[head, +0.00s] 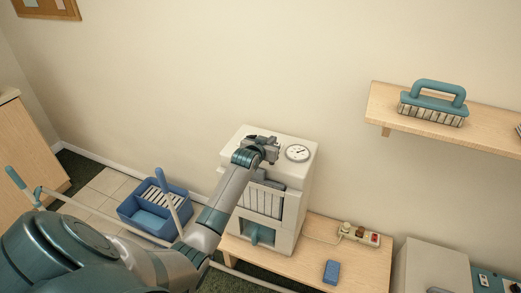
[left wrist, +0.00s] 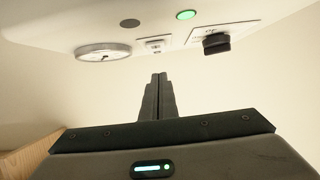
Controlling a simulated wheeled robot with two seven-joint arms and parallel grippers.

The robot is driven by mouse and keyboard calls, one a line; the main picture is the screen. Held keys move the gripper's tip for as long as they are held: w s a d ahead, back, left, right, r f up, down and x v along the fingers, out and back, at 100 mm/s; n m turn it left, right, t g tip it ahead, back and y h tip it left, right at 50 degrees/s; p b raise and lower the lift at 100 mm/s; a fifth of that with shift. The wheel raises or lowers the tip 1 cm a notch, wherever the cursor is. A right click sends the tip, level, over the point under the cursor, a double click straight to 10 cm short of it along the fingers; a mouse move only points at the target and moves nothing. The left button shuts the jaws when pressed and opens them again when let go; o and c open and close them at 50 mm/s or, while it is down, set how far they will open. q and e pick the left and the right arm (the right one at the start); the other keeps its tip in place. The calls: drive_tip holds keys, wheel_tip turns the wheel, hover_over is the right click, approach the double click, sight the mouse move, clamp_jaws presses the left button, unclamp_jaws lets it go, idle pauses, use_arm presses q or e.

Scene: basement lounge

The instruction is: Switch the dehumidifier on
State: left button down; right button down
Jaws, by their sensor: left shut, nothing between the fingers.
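The dehumidifier (head: 305,190) is a white box with a slatted front and a round gauge (head: 298,153) on top. It stands on a low wooden bench. My left gripper (head: 270,147) is at its top, left of the gauge, and hides part of the panel. In the left wrist view the shut, empty fingers (left wrist: 158,82) point towards the panel, apart from it in the picture. The panel carries the gauge (left wrist: 103,51), a dark round spot (left wrist: 130,23), a bright green light (left wrist: 186,15), a small switch plate (left wrist: 154,43) and a black knob (left wrist: 216,45). My right gripper is out of view.
The wooden bench (head: 300,266) also bears a power strip (head: 358,234) and a blue block (head: 331,271). A blue bucket (head: 130,214) stands on the floor at left. A wall shelf (head: 385,110) holds a teal-handled brush (head: 434,103) at right.

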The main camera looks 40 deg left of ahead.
use_arm(q)
drive_tip(key=shift+r+p, duration=0.4)
drive_tip(key=shift+r, duration=0.45)
drive_tip(key=s+d+b, duration=0.2)
drive_tip(key=s+b, duration=0.1)
drive_tip(key=s, duration=0.7)
drive_tip(key=shift+d+r, duration=0.2)
drive_tip(key=shift+r, duration=0.2)
